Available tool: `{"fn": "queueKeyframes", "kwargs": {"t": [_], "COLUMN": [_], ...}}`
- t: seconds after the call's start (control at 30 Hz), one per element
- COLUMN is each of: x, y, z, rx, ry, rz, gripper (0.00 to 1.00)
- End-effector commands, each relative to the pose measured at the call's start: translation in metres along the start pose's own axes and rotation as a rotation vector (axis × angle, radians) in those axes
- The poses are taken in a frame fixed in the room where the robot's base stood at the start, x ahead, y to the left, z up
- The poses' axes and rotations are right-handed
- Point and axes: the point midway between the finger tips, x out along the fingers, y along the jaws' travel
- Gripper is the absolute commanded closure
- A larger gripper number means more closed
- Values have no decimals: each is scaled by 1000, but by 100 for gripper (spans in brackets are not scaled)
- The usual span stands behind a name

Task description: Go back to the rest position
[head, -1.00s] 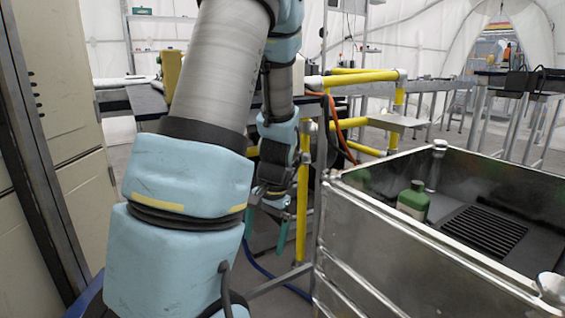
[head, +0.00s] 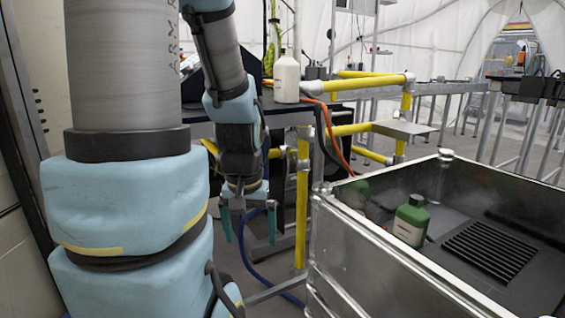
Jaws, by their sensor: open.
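My gripper (head: 243,222) hangs pointing down in the middle left of the head view, at the end of my blue and grey arm. Its two teal fingers are apart with nothing between them. It is beside a yellow post and left of the metal bin, clear of the bin. No held object shows.
A metal bin (head: 372,248) at the right holds a green bottle (head: 410,222) with a pale label, standing beside a black slotted grate (head: 490,248). A yellow pipe frame (head: 302,205) stands behind it. A white bottle (head: 286,78) stands on a dark table at the back. Blue and orange hoses hang near the frame.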

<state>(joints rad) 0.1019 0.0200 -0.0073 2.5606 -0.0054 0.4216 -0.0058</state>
Motion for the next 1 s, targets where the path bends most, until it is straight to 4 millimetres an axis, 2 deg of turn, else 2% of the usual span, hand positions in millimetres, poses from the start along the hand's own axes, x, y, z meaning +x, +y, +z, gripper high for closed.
{"fn": "queueKeyframes", "kwargs": {"t": [0.03,0.17,0.4,0.6,0.77,1.0], "x": [-21,-56,-132,-179,-194,-194], "y": [0,0,0,1,1,1], "z": [-3,-8,-19,-25,-27,-27], "rx": [0,1,1,1,1,1], "ry": [0,0,0,-1,-1,0], "rz": [0,0,0,0,0,0], "gripper": [0,0,0,0,0,0]}}
